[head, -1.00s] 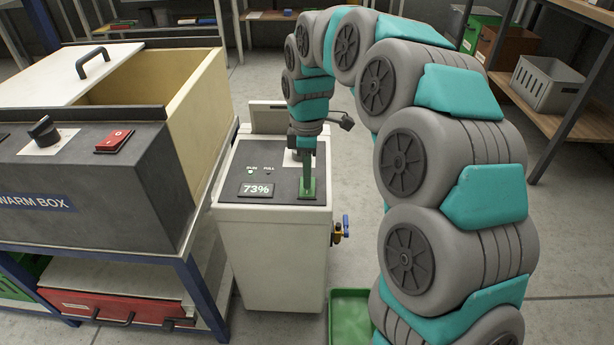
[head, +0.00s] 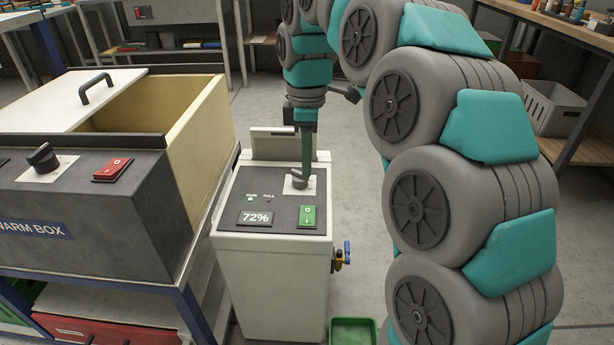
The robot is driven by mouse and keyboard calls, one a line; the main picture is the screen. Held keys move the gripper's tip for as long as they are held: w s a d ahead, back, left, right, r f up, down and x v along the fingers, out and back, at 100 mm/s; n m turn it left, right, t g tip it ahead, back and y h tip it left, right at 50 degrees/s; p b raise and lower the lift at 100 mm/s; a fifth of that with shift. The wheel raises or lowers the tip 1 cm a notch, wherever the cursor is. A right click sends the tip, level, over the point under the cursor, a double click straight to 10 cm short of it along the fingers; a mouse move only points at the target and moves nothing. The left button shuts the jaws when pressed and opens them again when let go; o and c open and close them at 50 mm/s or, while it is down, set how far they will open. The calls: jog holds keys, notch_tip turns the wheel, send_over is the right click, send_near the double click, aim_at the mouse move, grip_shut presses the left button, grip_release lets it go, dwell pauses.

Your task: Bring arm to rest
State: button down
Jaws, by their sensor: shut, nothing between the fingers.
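My gripper (head: 306,158) points straight down over the white machine cabinet (head: 268,275). Its fingers are shut and hold nothing. The tips are close to the grey knob (head: 297,179) on the top panel; I cannot tell whether they touch it. My arm arches from the right side of the view up past the top edge and down to the gripper. The green rocker switch (head: 308,216) sits just in front of the knob, clear of the fingers. The display (head: 255,218) reads 72%, and the RUN light (head: 250,199) glows green.
The warm box (head: 75,200) stands at the left, its lid (head: 60,97) partly off the opening. A blue-handled valve (head: 346,250) sticks out of the cabinet's right side above a green tray (head: 353,331). A shelf with a grey bin (head: 552,108) is at the right. Floor behind the cabinet is open.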

jog(key=shift+s+r, duration=0.1)
jog(key=shift+r, duration=0.35)
jog(key=s+d+f+m, duration=0.4)
jog(key=s+d+m, duration=0.1)
jog(key=s, duration=0.5)
jog(key=s+d+f+m, duration=0.5)
jog(key=s+m, duration=0.1)
jog(key=s, duration=0.5)
jog(key=s+d+f+m+g, duration=0.1)
jog(key=s+d+f+m, duration=0.4)
jog(key=s, duration=0.5)
jog(key=shift+s+d+m, duration=0.3)
jog(key=shift+d+m, duration=0.05)
jog(key=shift+m, duration=0.45)
